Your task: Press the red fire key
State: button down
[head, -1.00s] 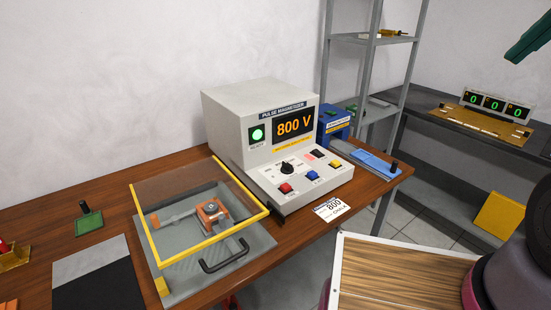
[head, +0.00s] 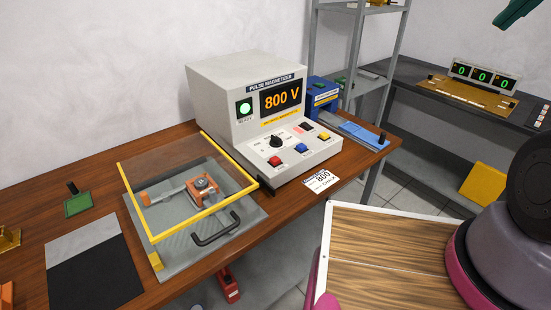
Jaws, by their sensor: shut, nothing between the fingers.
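The grey pulse magnetizer (head: 215,95) stands on the wooden table, its display (head: 281,96) reading 800 V and its green lamp (head: 244,107) lit. On its sloped front panel, the red key (head: 275,161) sits at the left, with a blue key (head: 302,149) and a yellow key (head: 324,136) to its right. A black knob (head: 275,142) is behind the red key. The red key's lettering is too small to read. My gripper is not in view; only rounded purple and black links of my arm show at the right edge.
A white 800 card (head: 321,181) lies by the table's front edge. A wood-grained panel (head: 390,255) and my arm fill the lower right. A blue device (head: 322,97) stands behind.

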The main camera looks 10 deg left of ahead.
aim_at(274, 160)
jog(key=i+l, duration=0.15)
jog(key=l, duration=0.2)
jog(key=i+l, duration=0.15)
jog(key=l, duration=0.15)
jog(key=i+l, duration=0.15)
jog(key=l, duration=0.2)
jog(key=u, duration=1.75)
